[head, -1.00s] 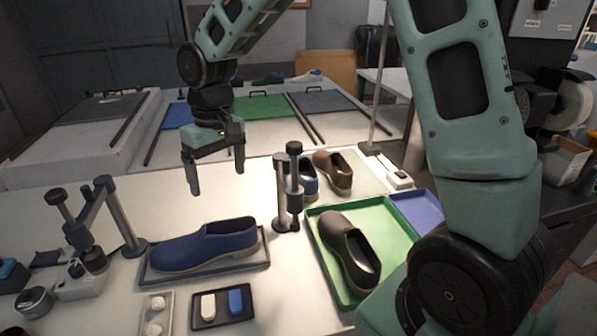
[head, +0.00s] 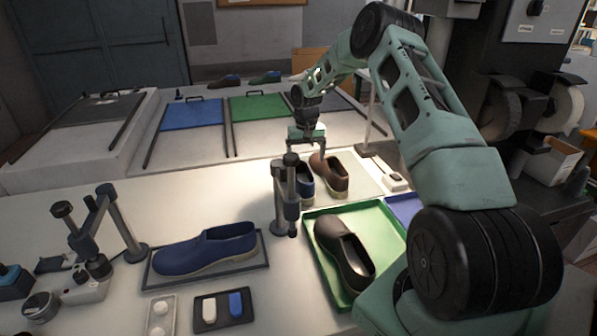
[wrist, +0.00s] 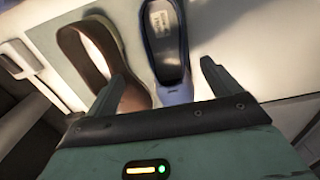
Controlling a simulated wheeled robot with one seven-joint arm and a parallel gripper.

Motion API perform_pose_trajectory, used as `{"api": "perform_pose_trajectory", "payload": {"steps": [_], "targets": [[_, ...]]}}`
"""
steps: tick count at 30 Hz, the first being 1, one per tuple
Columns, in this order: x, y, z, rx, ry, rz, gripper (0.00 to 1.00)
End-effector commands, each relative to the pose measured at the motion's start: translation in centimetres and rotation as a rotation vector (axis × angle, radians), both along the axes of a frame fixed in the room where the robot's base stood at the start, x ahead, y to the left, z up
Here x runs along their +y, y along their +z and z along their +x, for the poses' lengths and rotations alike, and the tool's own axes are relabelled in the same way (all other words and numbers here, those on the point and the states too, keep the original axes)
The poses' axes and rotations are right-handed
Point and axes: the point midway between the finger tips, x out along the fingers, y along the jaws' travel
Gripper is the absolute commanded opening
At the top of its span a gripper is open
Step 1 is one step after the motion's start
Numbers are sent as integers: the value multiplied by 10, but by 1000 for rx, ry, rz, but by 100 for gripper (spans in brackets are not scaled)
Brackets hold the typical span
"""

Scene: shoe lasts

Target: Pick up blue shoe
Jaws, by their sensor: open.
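One blue shoe (head: 306,188) stands on a pale mat at the back, partly hidden behind a grey post. Another blue shoe (head: 208,248) lies on a dark tray at the front left. My gripper (head: 307,154) is open and empty above the back pair, beside the brown shoe (head: 330,178). The brown shoe (wrist: 122,88) is at the left, partly behind the left finger. I cannot tell the exact height above them.
The grey post (head: 286,200) stands close in front of the back blue shoe. A green tray (head: 312,255) holds a dark brown shoe (head: 343,252). A clamp-like stand (head: 112,225) is at the left. A white device (head: 392,180) sits right of the pale mat (head: 362,182).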

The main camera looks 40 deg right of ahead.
Motion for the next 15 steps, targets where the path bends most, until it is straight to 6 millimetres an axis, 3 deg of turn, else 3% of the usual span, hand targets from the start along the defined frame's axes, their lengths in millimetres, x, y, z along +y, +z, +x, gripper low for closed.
{"api": "perform_pose_trajectory", "payload": {"steps": [6,15], "targets": [[1,-37,0,2,1,3,89],[3,-57,1,0,2,1,89]]}}
